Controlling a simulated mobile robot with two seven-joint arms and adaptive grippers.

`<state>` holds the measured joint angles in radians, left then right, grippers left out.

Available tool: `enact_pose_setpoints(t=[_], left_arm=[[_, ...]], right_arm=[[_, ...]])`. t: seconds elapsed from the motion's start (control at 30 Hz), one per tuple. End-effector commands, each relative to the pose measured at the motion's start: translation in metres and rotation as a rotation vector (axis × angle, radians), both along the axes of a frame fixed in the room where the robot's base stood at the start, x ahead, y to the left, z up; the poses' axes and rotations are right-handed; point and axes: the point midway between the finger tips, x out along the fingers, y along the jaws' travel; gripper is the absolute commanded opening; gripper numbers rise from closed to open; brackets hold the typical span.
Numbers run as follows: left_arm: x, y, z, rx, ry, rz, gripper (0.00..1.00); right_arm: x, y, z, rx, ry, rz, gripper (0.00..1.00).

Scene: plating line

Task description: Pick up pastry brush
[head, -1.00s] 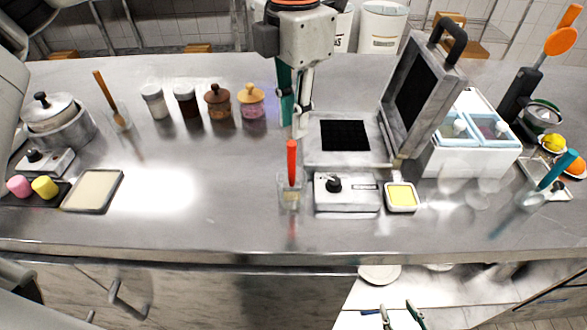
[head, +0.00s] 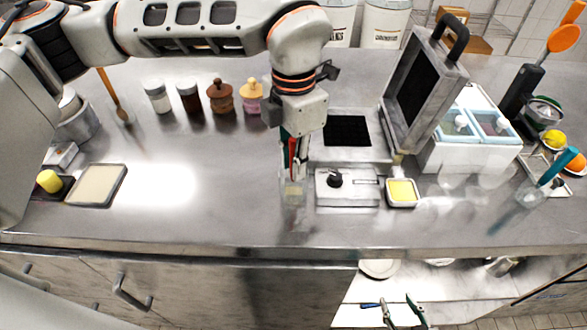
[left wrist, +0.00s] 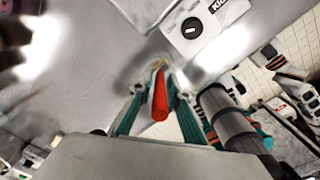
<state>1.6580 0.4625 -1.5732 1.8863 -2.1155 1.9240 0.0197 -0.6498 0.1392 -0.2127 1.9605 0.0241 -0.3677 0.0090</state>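The pastry brush (head: 292,146) has a red handle and stands upright in a small clear holder (head: 293,190) near the middle of the counter. My left gripper (head: 293,158) points down over it. Its teal fingers are on either side of the red handle and look open, apart from it. In the left wrist view, the red handle (left wrist: 160,97) lies between the two fingertips. The brush's lower end is hard to make out in the holder. My right gripper (head: 397,303) shows low at the bottom of the head view, fingers spread and empty.
A grey control box (head: 347,187) and a yellow-filled dish (head: 402,192) stand just right of the holder. An open press (head: 425,90) is behind them. Several jars (head: 220,97) stand at the back left.

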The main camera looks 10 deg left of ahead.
Motion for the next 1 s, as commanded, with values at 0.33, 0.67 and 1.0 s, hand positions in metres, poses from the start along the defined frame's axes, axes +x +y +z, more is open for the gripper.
enact_pose_setpoints(t=[0.33, 0.67, 1.0], left_arm=[[0.0, 0.0, 0.0, 0.001, -0.001, 0.0, 0.0], [0.0, 0.0, 0.001, 0.0, -0.001, 0.0, 0.0], [0.001, 0.0, 0.03, 0.0, -0.006, 0.0, 0.0]], right_arm=[[0.001, 0.0, 0.001, 0.0, -0.002, -0.001, 0.4], [0.001, 0.0, 0.002, 0.001, -0.004, 0.0, 0.4], [0.001, 0.0, 0.0, 0.0, -0.003, 0.0, 0.4]])
